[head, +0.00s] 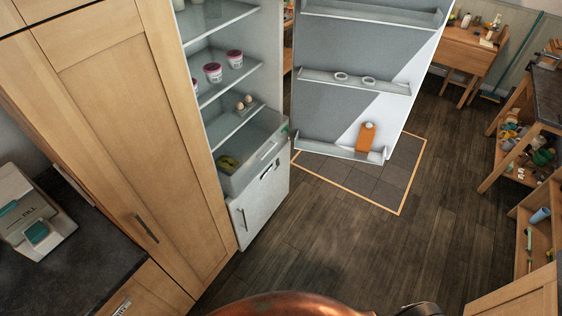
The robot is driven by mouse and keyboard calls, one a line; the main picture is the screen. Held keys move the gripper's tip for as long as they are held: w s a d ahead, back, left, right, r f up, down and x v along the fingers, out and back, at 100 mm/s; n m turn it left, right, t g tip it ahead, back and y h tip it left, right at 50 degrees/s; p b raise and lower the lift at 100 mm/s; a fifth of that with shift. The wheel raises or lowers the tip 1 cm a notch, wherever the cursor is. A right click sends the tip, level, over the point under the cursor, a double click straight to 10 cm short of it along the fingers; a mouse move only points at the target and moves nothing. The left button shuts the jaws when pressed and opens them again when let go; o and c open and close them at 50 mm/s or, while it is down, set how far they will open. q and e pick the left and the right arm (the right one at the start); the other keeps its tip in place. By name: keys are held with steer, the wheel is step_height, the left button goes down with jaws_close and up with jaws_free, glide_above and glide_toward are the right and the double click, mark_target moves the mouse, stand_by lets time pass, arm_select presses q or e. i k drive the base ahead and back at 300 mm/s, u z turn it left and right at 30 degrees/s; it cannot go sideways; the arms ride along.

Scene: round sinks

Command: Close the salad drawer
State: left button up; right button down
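The salad drawer (264,157) is the clear grey box low in the open fridge. It stands out past the glass shelf above it, so its open top shows. A yellow-green item (228,163) lies inside at the left; it is too small to name. Neither of my grippers is in view.
The fridge door (360,63) stands wide open to the right of the drawer, with an orange carton (366,137) in its lower rack. A white lower compartment front (258,208) is under the drawer. The dark floor (330,235) in front is clear. A wooden cabinet (130,120) stands left.

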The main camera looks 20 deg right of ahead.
mark_target(277, 149)
steer(key=z, duration=0.25)
steer(key=i, duration=1.05)
steer(key=u, duration=0.2)
